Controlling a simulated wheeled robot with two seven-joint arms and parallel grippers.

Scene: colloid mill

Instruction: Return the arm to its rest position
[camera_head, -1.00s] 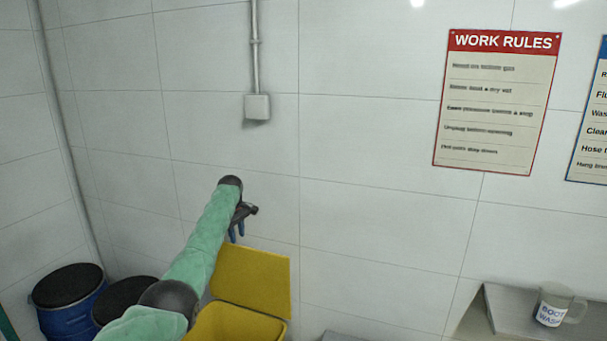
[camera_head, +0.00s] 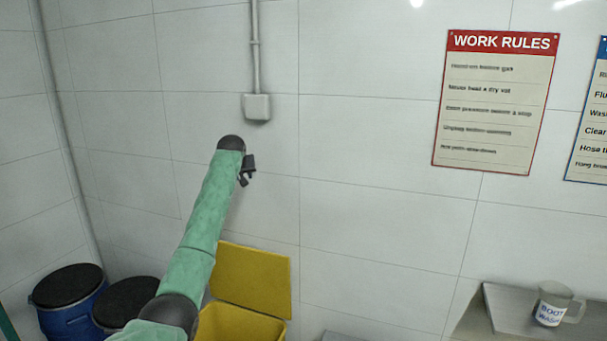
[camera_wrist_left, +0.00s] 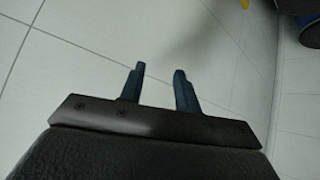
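My left arm, in a green sleeve, reaches up from the lower left in the head view. My left gripper (camera_head: 244,179) hangs at its far end, in front of the white tiled wall and above the yellow bin. In the left wrist view the gripper (camera_wrist_left: 160,88) shows two dark blue fingers standing apart with nothing between them, over a pale tiled floor. My right gripper is not in either view.
A yellow bin (camera_head: 240,326) with its lid (camera_head: 252,280) raised stands below the arm. Two blue drums with black lids (camera_head: 68,285) stand at the lower left. A mug (camera_head: 551,304) sits on a grey shelf (camera_head: 515,318) at the right.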

